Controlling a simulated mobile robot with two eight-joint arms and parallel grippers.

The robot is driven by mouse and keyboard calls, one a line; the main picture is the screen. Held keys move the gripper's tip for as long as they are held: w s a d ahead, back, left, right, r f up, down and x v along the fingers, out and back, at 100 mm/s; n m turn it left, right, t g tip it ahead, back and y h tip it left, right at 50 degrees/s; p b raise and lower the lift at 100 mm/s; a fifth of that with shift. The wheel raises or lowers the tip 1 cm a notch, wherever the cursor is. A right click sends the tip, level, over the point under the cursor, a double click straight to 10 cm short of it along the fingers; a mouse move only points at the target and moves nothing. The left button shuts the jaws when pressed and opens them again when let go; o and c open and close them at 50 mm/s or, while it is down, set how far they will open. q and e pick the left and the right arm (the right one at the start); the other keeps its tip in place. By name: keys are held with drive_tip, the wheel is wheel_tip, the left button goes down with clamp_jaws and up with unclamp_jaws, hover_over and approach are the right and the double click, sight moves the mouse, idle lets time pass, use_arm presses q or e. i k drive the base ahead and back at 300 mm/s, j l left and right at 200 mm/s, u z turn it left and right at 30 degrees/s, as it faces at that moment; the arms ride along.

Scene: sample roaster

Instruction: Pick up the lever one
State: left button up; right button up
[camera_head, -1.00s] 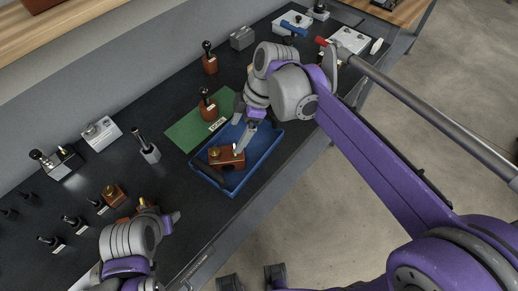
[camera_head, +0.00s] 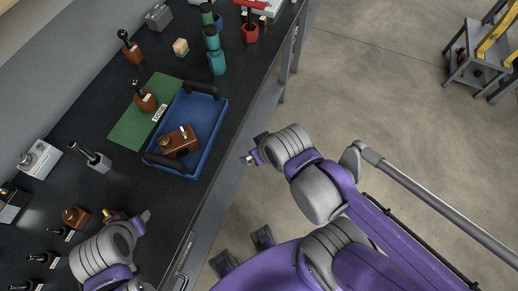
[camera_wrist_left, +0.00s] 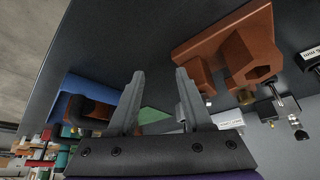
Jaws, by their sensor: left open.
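Several lever pieces stand on the dark bench; I cannot tell which one the task means. One with a black handle and red-brown base (camera_head: 145,103) stands on the green mat (camera_head: 122,130). Another red-brown one (camera_head: 133,54) stands farther back, and a grey-based one (camera_head: 97,161) stands at left. My left gripper (camera_head: 128,215) is low over the near bench, open and empty in the left wrist view (camera_wrist_left: 160,80). A red-brown block (camera_wrist_left: 250,50) is beside its fingers there, apart from them. My right gripper (camera_head: 250,159) is right of the bench edge; its jaws are too small to read.
A blue tray (camera_head: 212,130) with black handles holds a brown block with a brass knob (camera_head: 178,141). Teal (camera_head: 216,62) and red (camera_head: 250,32) pieces stand at the back. Small black-handled pieces line the left.

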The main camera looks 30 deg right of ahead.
sight(145, 99)
drive_tip(key=k+l, duration=0.4)
drive_tip(key=l+u, duration=0.6)
drive_tip(key=l, duration=0.25)
drive_tip(key=u, duration=1.05)
drive_tip(key=i+l, duration=0.15)
drive_tip(key=i, duration=0.3)
